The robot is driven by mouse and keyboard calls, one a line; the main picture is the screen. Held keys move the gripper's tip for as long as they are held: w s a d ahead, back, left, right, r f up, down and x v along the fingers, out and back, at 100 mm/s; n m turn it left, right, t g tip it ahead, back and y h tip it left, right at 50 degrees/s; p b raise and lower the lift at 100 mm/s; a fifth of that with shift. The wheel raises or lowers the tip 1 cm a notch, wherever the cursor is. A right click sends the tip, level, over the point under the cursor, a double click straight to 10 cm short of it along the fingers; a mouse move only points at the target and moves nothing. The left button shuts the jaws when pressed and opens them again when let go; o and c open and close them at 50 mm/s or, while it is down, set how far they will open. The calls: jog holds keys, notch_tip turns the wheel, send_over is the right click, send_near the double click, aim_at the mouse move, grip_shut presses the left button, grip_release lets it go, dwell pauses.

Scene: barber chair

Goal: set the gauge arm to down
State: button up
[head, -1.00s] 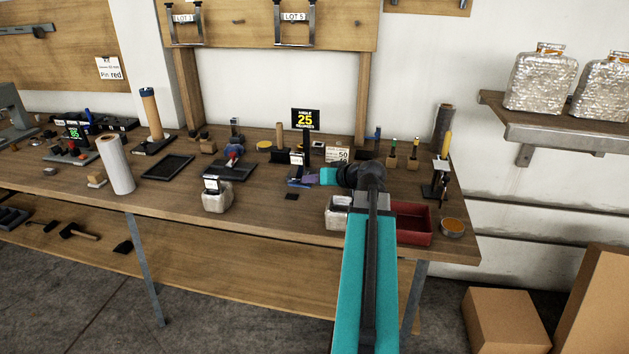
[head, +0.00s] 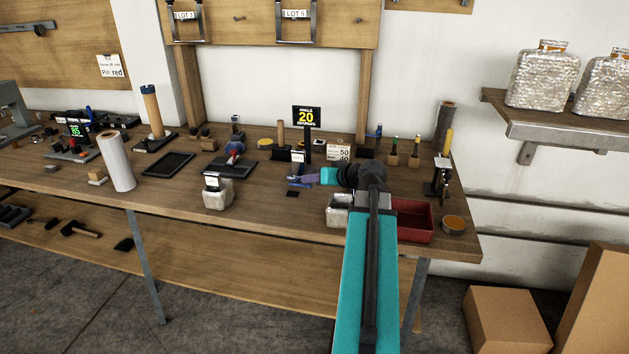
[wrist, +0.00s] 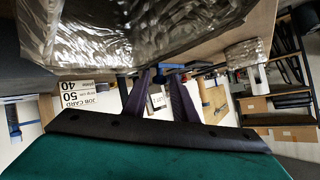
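The gauge's black display (head: 306,117) reads "ANGLE 20 DEGREES" and stands on a dark post at the back middle of the bench. My gripper (head: 299,182) reaches left, low over the bench in front of this post, at a small blue part. In the head view it is too small to tell the gauge arm from the fingers, or whether they touch. In the wrist view my gripper (wrist: 159,74) shows two dark purple fingers apart, with background visible between them. The gauge arm is not clearly visible there.
A red bin (head: 413,221) and a metallic box (head: 338,211) stand beside my forearm. A silvery block (head: 217,195) is to the left. A job card (head: 339,151) stands behind my wrist. In the wrist view a large shiny surface (wrist: 140,35) fills the top.

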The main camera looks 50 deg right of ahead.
jog(key=shift+s+r, duration=0.1)
jog(key=v, duration=0.8)
jog(key=shift+s+b, duration=0.15)
jog(key=shift+b, duration=0.15)
jog(key=shift+b+v, duration=2.2)
jog(key=shift+v, duration=0.4)
jog(key=shift+r, duration=0.1)
